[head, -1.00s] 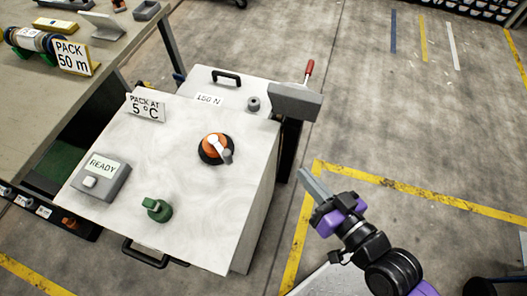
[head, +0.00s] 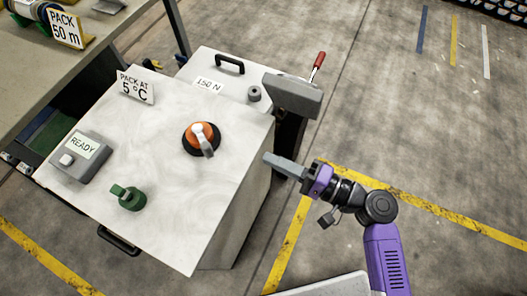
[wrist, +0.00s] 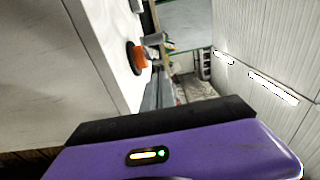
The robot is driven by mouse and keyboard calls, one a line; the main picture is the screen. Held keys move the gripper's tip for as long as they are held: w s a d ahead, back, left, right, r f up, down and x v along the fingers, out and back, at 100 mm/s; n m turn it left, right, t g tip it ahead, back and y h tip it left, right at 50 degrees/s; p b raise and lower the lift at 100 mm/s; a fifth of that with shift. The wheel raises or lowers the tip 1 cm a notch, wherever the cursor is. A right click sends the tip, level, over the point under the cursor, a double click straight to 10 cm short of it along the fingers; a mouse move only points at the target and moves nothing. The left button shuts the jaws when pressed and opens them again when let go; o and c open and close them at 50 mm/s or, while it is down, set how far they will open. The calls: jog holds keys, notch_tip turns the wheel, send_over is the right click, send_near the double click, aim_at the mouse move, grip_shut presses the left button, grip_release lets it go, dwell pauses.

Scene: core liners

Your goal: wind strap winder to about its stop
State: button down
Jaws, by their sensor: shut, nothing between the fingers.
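A grey block with a red-handled lever (head: 318,66) stands at the back right corner of the white cabinet; I take it for the strap winder (head: 292,95). Its lever points up and slightly right. My gripper (head: 270,159) is shut and empty, its grey fingers pointing left at the cabinet's right side. It is below and in front of the winder in the picture, apart from it. In the wrist view the shut fingers (wrist: 160,92) show beside the cabinet edge, with the orange knob (wrist: 141,56) past them.
The white cabinet top (head: 170,205) carries an orange rotary knob (head: 201,138), a green knob (head: 129,198), a READY box (head: 80,155) and a 5 °C sign (head: 135,87). A 150 N label (head: 208,85) and black handle (head: 230,64) lie behind. Open floor (head: 430,130) is on the right.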

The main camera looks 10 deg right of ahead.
aim_at(207, 154)
jog(key=p+x, duration=0.1)
jog(key=x, duration=0.7)
jog(key=shift+a+r, duration=0.1)
jog(key=shift+a, duration=0.05)
jog(key=a+p, duration=0.1)
jog(key=a, duration=0.1)
jog(key=shift+w+a, duration=0.1)
jog(key=shift+a, duration=1.1)
jog(key=shift+s+a+f+m+t+h+b, duration=0.25)
jog(key=shift+s+a+m+t+h+b, duration=0.15)
jog(key=shift+s+a+m+t+h, duration=0.15)
jog(key=shift+s+a+m+t+h+b, duration=0.2)
jog(key=shift+a+m+t+h+b, duration=0.1)
jog(key=shift+a+m+t+h, duration=0.3)
jog(key=shift+s+a+m+t+h+b, duration=0.15)
jog(key=shift+a+m+t+h+b, duration=0.1)
jog(key=shift+a+m+t+h, duration=0.3)
jog(key=shift+s+a+r, duration=0.1)
jog(key=shift+a, duration=0.55)
jog(key=shift+s+a+r, duration=0.1)
jog(key=shift+a, duration=1.25)
